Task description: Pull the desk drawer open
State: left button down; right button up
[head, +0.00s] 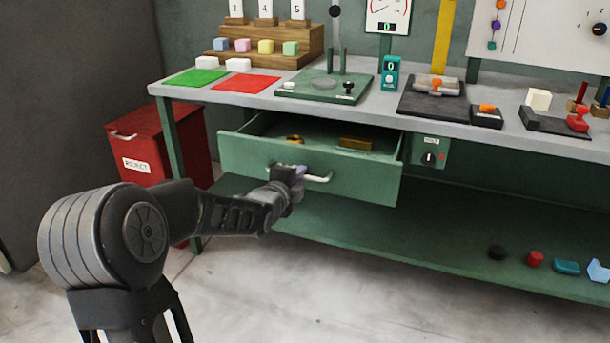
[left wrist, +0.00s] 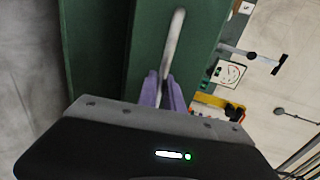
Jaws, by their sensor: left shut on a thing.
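The green desk drawer (head: 352,182) is under the workbench top and stands partly open, with its inside showing. A yellow-and-black item (head: 295,139) and a brownish block (head: 355,143) lie in it. My left gripper (head: 299,172) is shut on the drawer's pale bar handle (head: 320,179), near the handle's left part. In the left wrist view the two purple fingers (left wrist: 165,92) are on either side of the handle (left wrist: 176,35), against the green drawer front (left wrist: 145,45). My right gripper does not show.
The grey bench top (head: 265,103) carries a green press (head: 322,88), coloured mats and blocks. A red reject bin (head: 165,140) stands left of the drawer. A lower green shelf (head: 430,240) holds several small parts at right. The floor in front is clear.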

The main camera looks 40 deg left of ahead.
pick_arm(q)
jog(key=shift+f+b+v, duration=0.2)
jog(key=shift+v, duration=0.8)
jog(key=shift+f+b+v, duration=0.2)
jog(key=shift+v, duration=0.75)
jog(key=shift+s, duration=0.1)
jog(key=c, duration=1.5)
grip_release()
jog(key=p+v, duration=0.1)
jog(key=v, duration=0.6)
jog(key=shift+s+d, duration=0.15)
jog(key=shift+s, duration=0.2)
jog(key=shift+n, duration=0.3)
